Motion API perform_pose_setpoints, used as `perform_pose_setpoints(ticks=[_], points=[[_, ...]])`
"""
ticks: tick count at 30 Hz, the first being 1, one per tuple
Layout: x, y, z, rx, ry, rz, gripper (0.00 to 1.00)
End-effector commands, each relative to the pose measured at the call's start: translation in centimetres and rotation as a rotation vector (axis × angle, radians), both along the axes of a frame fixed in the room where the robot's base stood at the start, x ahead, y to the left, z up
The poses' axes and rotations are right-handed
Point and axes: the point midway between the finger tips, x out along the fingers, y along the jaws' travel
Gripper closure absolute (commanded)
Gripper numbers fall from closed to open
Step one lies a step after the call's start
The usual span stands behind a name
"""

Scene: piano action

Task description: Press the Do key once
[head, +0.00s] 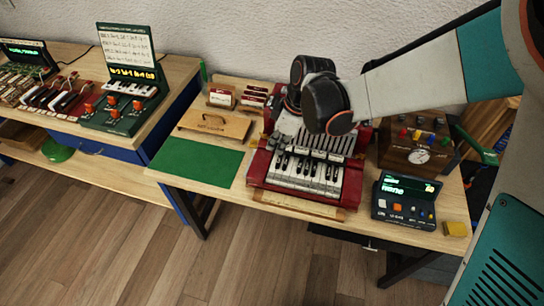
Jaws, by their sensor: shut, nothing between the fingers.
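A red keyboard instrument (354,187) stands in the middle of the bench, with white and black keys (300,176) along its front. I cannot read any key label, so I cannot tell which key is Do. My dark wrist hangs over the back of the instrument and covers part of it. My gripper (287,137) shows only as small dark parts below the wrist, near the rear of the keys. It is shut, with nothing seen in it. I cannot tell whether its tips touch a key.
A dark console with a lit green display (404,206) stands right of the keyboard, with a yellow block (455,229) beside it. A wooden box with a dial (413,152) is behind. A flat green mat (195,161) and wooden board (214,126) lie left.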

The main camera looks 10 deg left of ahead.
Motion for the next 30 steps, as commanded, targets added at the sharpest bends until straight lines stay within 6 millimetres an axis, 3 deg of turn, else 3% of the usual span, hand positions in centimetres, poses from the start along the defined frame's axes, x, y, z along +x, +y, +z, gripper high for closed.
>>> perform_pose_setpoints(ticks=[18, 24, 30], points=[[0.2, 2.7, -10.9, 0.0, 0.0, -0.001, 1.0], [0.2, 2.6, -12.6, 0.0, 0.0, -0.001, 1.0], [0.2, 2.6, -12.9, 0.0, 0.0, -0.001, 1.0]])
